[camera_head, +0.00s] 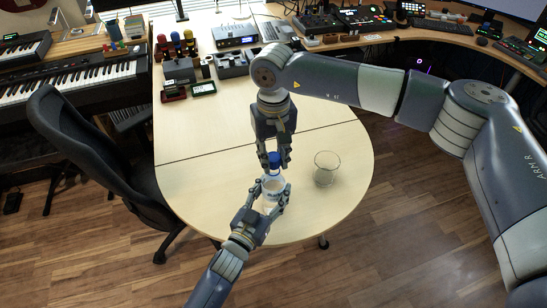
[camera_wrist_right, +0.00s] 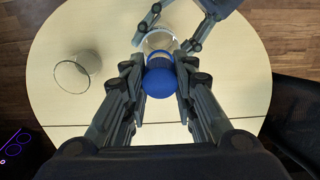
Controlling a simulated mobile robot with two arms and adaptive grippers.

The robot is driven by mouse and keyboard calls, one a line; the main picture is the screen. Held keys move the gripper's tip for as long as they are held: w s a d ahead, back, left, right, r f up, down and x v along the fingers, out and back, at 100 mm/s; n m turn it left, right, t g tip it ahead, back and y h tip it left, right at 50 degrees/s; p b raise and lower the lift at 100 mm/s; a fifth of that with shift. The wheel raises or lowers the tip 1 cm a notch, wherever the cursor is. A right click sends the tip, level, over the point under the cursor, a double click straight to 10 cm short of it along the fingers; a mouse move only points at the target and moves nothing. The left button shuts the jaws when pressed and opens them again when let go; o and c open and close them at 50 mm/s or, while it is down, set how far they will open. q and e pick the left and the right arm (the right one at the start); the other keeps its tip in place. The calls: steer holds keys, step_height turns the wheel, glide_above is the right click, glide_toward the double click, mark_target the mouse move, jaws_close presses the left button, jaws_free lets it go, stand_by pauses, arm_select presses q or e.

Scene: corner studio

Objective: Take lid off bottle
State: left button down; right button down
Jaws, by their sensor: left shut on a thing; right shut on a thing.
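A bottle (camera_head: 274,187) with a clear body and a blue lid (camera_head: 274,158) is upright over the front part of the table. My left gripper (camera_head: 273,194) is shut around the bottle's body from the front. My right gripper (camera_head: 274,163) comes from above and is shut on the blue lid. In the right wrist view the lid (camera_wrist_right: 160,82) sits between the right fingers, with the bottle body (camera_wrist_right: 159,42) just beyond it. The lid and bottle look in line; I cannot tell whether they are joined.
An empty clear glass (camera_head: 325,168) stands on the table (camera_head: 205,165) right of the bottle. Audio boxes and small figures (camera_head: 175,43) line the back. A black chair (camera_head: 95,150) stands at the left edge. The table's left part is clear.

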mark_target(273, 156)
steer(key=shift+r, duration=0.35)
steer(key=shift+r, duration=2)
arm_select(q)
steer(key=c, duration=0.6)
jaws_free()
